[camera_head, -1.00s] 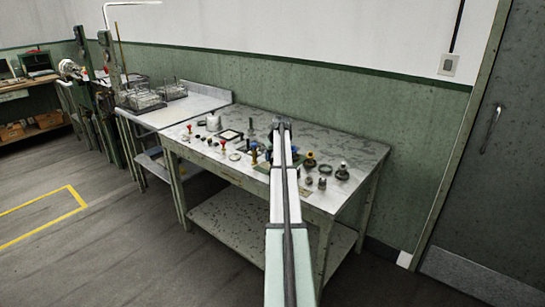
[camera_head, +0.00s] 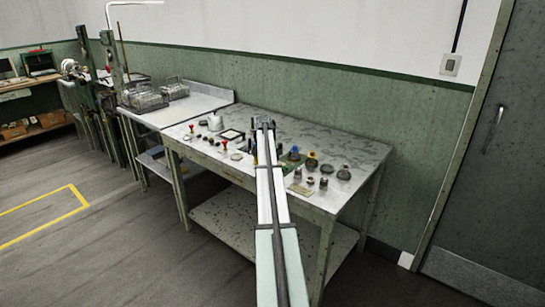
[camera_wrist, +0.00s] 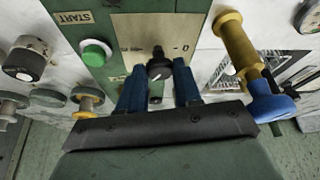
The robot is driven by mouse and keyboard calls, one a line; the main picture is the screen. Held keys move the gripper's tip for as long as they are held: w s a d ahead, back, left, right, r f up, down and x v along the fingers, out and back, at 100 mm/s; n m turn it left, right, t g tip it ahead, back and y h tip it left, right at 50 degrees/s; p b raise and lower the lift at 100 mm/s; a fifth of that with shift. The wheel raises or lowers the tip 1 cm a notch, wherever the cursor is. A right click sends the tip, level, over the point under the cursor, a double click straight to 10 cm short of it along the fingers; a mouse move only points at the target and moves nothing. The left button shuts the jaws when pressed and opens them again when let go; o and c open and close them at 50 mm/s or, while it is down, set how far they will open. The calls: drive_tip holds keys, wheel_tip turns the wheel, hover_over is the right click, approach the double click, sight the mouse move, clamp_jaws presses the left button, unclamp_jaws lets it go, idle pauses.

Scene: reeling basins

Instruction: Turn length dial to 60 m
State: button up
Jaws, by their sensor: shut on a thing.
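A green control panel (camera_wrist: 130,30) fills the middle of the wrist view, with a length dial (camera_wrist: 158,69) on a metal scale plate. The dial is a dark knob with a light pointer mark. A "0" shows right of it; the lettering on its left is too small to read surely. My gripper (camera_wrist: 158,86) has its two blue fingers on either side of the knob and is shut on it. In the head view my gripper (camera_head: 263,123) is over the worktable, and my arm hides most of the panel.
A green button (camera_wrist: 96,53) under a START label sits left of the dial. A yellow-and-blue piece (camera_wrist: 238,45) stands close to the right finger. Several small knobs and jars crowd the worktable (camera_head: 345,150). Wire baskets (camera_head: 150,97) stand on the bench at left.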

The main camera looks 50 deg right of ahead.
drive_tip(key=shift+w+m+g, duration=0.15)
drive_tip(key=shift+m+g, duration=0.55)
drive_tip(key=shift+m, duration=1)
drive_tip(key=o, duration=1)
drive_tip(key=shift+o, duration=0.2)
drive_tip(key=v, duration=1.3)
drive_tip(key=shift+a+r, duration=0.2)
drive_tip(key=shift+r, duration=0.15)
drive_tip(key=shift+w, duration=0.1)
